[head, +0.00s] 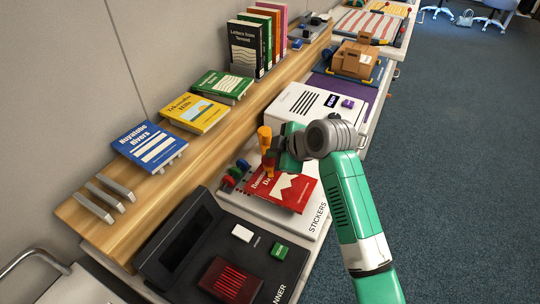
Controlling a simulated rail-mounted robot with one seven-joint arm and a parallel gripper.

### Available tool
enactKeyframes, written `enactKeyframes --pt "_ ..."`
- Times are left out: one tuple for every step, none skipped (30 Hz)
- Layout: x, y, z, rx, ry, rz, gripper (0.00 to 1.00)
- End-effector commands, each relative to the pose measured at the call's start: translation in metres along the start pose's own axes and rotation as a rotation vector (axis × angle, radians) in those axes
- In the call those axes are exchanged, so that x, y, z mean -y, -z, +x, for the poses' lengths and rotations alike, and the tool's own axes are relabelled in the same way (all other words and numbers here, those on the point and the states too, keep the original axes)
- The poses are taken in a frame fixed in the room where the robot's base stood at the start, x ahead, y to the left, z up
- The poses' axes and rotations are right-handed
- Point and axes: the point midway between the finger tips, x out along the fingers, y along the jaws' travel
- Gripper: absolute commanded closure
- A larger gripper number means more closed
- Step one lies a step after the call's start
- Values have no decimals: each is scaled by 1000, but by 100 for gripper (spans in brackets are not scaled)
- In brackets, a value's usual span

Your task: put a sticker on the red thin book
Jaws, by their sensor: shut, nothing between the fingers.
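A red thin book (294,191) with white lettering and a pale mountain shape on its cover lies on the white board marked STICKERS (316,218). My gripper (268,168), with orange fingers, is over the book's upper left part. Its fingers are shut and hold nothing. I cannot tell whether the tips touch the cover. The gripper and wrist hide part of the book and the board. I cannot make out a sticker on the cover.
A black scanner (190,237) with a red window sits in front. A white machine (310,101) with a display stands behind. A wooden shelf (155,211) at left carries blue, yellow and green books and several upright ones. Cardboard boxes (356,60) are farther back.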

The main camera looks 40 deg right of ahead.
Motion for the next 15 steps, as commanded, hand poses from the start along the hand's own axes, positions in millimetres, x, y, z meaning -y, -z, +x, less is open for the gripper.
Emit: enactKeyframes --pt "1 -1 1 1 2 1 100" --pt "1 -1 1 1 2 1 100" --pt "0 0 0 1 2 1 100" --pt "0 0 0 1 2 1 100" --pt "0 0 -1 1 2 1 100" --pt "-1 1 -2 1 2 1 100" --pt "-2 2 -3 1 2 1 100" --pt "-3 3 -4 1 2 1 100" --pt "-4 4 -6 1 2 1 100" --pt "-5 6 -8 1 2 1 100" --pt "-6 6 -9 1 2 1 100" --pt "-7 8 -11 1 2 1 100" --pt "-8 9 -12 1 2 1 100" --pt "-9 10 -14 1 2 1 100" --pt "-10 11 -15 1 2 1 100"
